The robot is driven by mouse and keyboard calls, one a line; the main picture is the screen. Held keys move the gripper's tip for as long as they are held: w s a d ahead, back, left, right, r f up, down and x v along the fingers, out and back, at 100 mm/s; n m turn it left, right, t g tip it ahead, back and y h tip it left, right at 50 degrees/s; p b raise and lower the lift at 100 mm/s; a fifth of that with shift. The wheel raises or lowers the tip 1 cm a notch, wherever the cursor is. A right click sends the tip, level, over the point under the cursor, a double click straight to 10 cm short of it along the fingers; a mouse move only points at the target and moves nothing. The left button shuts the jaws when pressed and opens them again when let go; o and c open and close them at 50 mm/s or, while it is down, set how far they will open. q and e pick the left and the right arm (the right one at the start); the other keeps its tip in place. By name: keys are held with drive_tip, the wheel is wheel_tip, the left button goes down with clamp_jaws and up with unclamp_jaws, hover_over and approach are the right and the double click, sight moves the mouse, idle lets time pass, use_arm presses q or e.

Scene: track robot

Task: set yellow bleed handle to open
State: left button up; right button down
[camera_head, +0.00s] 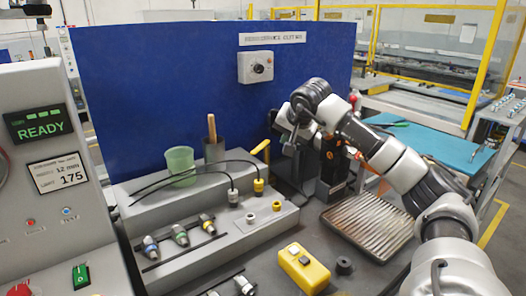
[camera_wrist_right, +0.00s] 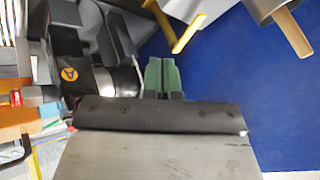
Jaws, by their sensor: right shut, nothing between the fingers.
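The yellow bleed handle (camera_head: 261,147) shows in the head view as a short bar, tilted up to the right, in front of the blue panel near the back of the grey block. In the wrist view the yellow handle (camera_wrist_right: 189,33) is a slanted bar at the top centre. My right gripper (camera_head: 288,150) is just right of the handle and apart from it. In the wrist view its green fingertips (camera_wrist_right: 163,72) are together and empty, below and left of the handle. What the handle is mounted on is mostly hidden. My left gripper is not in view.
A black unit with an orange mark (camera_wrist_right: 69,74) is close to my right gripper. A green cup (camera_head: 180,166) and a dark holder (camera_head: 214,151) with a wooden stick stand to the left. A yellow box (camera_head: 303,268) and a ribbed tray (camera_head: 367,224) lie in front.

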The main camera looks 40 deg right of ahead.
sight(254, 151)
drive_tip(key=w+f+p, duration=0.2)
drive_tip(key=w+f, duration=0.5)
drive_tip(key=w, duration=0.2)
drive_tip(key=shift+f, duration=0.1)
drive_tip(key=w+p, duration=0.1)
drive_tip(key=w+a+p, duration=0.1)
drive_tip(key=shift+w+a+r+p, duration=0.2)
drive_tip(key=shift+w+p, duration=0.05)
drive_tip(key=shift+p, duration=0.1)
drive_tip(key=shift+w+a+f, duration=0.2)
drive_tip(key=shift+w, duration=0.15)
drive_tip(key=shift+s+d, duration=0.1)
drive_tip(key=shift+d, duration=0.05)
